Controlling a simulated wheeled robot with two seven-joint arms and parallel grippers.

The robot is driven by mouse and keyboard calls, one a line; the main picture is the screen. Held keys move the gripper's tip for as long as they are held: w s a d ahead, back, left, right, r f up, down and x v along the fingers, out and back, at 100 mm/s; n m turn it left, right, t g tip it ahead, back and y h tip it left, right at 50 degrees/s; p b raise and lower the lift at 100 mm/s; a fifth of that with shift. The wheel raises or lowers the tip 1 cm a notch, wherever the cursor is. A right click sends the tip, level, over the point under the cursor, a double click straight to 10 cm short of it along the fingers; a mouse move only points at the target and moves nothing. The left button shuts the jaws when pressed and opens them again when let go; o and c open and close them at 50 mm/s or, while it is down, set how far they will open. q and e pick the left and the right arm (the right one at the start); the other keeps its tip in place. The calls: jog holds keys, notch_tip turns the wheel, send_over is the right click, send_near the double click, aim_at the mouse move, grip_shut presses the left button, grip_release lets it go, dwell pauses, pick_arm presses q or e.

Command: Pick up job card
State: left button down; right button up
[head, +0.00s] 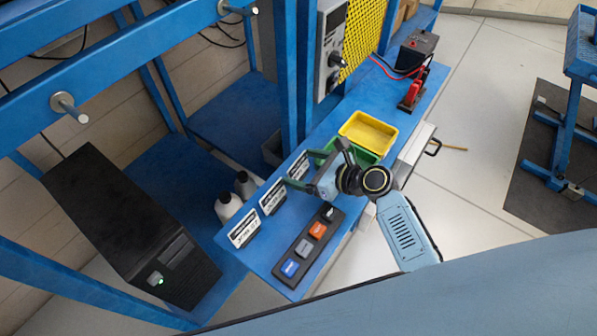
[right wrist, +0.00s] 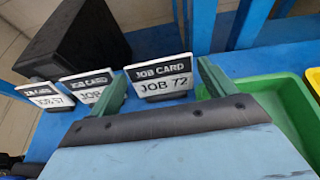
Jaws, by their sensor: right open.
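Three white job cards with black headers stand in a row on the blue bench. The far one, JOB 72 (head: 298,164), also shows in the right wrist view (right wrist: 160,78). The middle card (head: 272,198) shows in the wrist view (right wrist: 88,86), its number partly hidden by a finger. The near card (head: 243,229) reads JOB 57 in the wrist view (right wrist: 46,96). My right gripper (head: 306,169) is open, its green fingers (right wrist: 160,88) spread to either side of the JOB 72 card, not closed on it. My left gripper is not in view.
A button panel (head: 305,246) lies beside the cards. A green bin (head: 362,155) and yellow bin (head: 369,132) stand just beyond my right gripper. White bottles (head: 228,206) and a black computer case (head: 130,225) are to the left. Blue frame posts rise behind.

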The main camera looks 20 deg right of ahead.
jog(key=c, duration=0.8)
jog(key=shift+o, duration=0.2)
jog(key=shift+r, duration=0.25)
notch_tip(320, 180, up, 9)
jog(key=p, duration=0.4)
jog(key=d+b, duration=0.1)
jog(key=d, duration=1.1)
jog(key=shift+m+t, duration=0.3)
jog(key=f+b, duration=0.1)
jog(key=f, duration=0.2)
jog(key=f+b, duration=0.2)
jog(key=f, duration=0.1)
jog(key=f+b, duration=0.1)
jog(key=f, duration=0.2)
jog(key=shift+s+d+b, duration=0.25)
jog(key=shift+s+b, duration=0.05)
jog(key=shift+s, duration=0.1)
jog(key=shift+r, duration=0.15)
